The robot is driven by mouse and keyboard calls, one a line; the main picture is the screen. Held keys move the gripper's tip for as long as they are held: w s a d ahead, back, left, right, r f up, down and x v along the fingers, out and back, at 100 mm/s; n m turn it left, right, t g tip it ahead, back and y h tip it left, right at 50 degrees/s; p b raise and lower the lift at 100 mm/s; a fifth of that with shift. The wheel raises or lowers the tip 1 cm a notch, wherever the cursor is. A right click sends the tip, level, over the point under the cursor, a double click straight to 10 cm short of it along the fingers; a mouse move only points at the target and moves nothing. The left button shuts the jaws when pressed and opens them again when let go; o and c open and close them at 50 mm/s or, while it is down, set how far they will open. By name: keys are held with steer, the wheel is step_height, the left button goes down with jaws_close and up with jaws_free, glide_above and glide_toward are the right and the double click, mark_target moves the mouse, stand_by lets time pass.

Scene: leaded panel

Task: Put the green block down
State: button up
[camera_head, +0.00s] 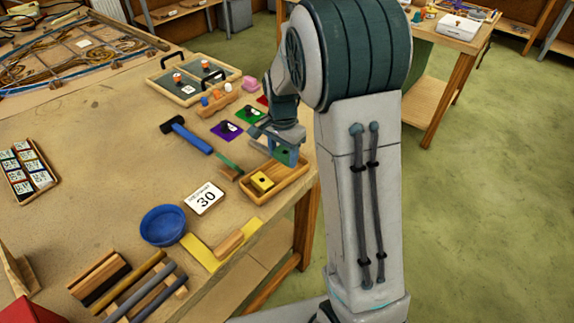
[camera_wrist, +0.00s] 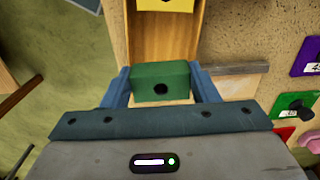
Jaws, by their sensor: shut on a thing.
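I cannot tell whether the green block touches the tray floor.
A hammer with a blue handle (camera_head: 192,138), a green-handled brush (camera_head: 229,166), a card reading 30 (camera_head: 205,198) and a blue bowl (camera_head: 163,225) lie left of the tray. Coloured squares, purple (camera_head: 226,130) and green (camera_head: 250,114), lie behind it. The table's right edge is close.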

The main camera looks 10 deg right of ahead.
mark_target(287, 165)
steer(key=shift+s+d+f, duration=0.45)
steer(key=shift+s, duration=0.05)
steer(key=shift+s+f+p, duration=0.15)
steer(key=shift+f+p, duration=0.05)
steer(key=shift+f, duration=0.85)
steer(key=shift+s+f+p, duration=0.1)
steer(key=shift+f+p, duration=0.05)
steer(key=shift+f, duration=0.9)
steer(key=c, duration=0.4)
steer(key=o, duration=1.2)
steer(key=shift+o, duration=1.3)
steer(key=shift+w+f, duration=0.1)
steer(key=shift+w, duration=0.1)
steer(key=shift+r, duration=0.2)
steer(key=shift+w+r, duration=0.1)
steer(key=shift+r, duration=0.25)
step_height(287, 165, up, 12)
steer(key=shift+f+b, duration=0.25)
steer(key=shift+b, duration=0.2)
